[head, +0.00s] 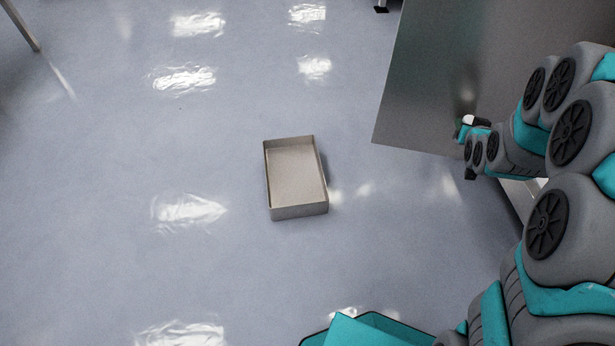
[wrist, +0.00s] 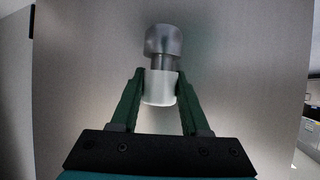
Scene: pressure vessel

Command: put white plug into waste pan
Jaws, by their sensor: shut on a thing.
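The white plug (wrist: 159,90) is a short pale cylinder between the two green fingers of my gripper (wrist: 158,80) in the wrist view. My gripper is shut on it. Directly beyond the plug, in line with it, is a grey metal fitting (wrist: 163,42) with a narrower neck, in front of the metal panel. The plug looks to meet that neck; I cannot tell whether they are joined. In the head view my gripper (head: 466,130) is at the right, close to the panel, with a small white bit of the plug (head: 468,119) showing. The waste pan (head: 297,173), an open shallow tan box, stands empty on the floor.
A large metal panel (head: 440,80) fills the upper right, with its lower edge just left of my gripper. The blue-grey floor (head: 120,150) around the pan is clear. A thin leg (head: 22,25) stands at the upper left.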

